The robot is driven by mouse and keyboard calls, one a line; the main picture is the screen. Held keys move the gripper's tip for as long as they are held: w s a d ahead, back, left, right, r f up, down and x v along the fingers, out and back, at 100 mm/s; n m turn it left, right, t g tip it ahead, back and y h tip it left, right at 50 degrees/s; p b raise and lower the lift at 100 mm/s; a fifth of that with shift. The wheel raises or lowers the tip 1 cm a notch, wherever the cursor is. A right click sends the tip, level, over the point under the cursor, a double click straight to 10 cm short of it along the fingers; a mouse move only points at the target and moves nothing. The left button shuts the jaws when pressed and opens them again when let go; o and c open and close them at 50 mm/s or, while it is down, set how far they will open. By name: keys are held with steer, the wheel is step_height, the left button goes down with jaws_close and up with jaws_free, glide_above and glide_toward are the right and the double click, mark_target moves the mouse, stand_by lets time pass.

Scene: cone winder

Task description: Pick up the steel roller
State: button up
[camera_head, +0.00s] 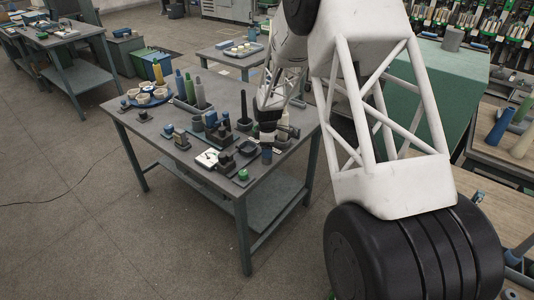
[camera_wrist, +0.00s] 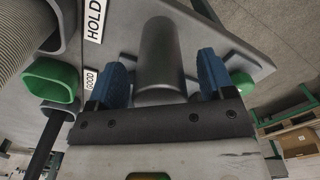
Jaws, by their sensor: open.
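A plain dark grey cylinder, which looks like the steel roller (camera_wrist: 160,55), shows in the wrist view above the grey table top. My gripper (camera_wrist: 161,88) has two blue fingers, one on each side of the roller's near end. The fingers are apart, with a visible gap on both sides of the roller. In the head view my gripper (camera_head: 267,146) is low over the near right part of the work table (camera_head: 277,167). I cannot pick out the roller there; my arm covers part of that area.
A green-rimmed cup (camera_wrist: 50,80) by a GOOD label (camera_wrist: 90,79) and a HOLD label (camera_wrist: 95,20) lie left of the fingers. A green knob (camera_wrist: 242,84) is close to the right finger. Upright cones (camera_head: 190,88) and small fixtures crowd the table.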

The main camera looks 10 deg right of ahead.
stand_by(0.5)
steer(key=c, duration=1.2)
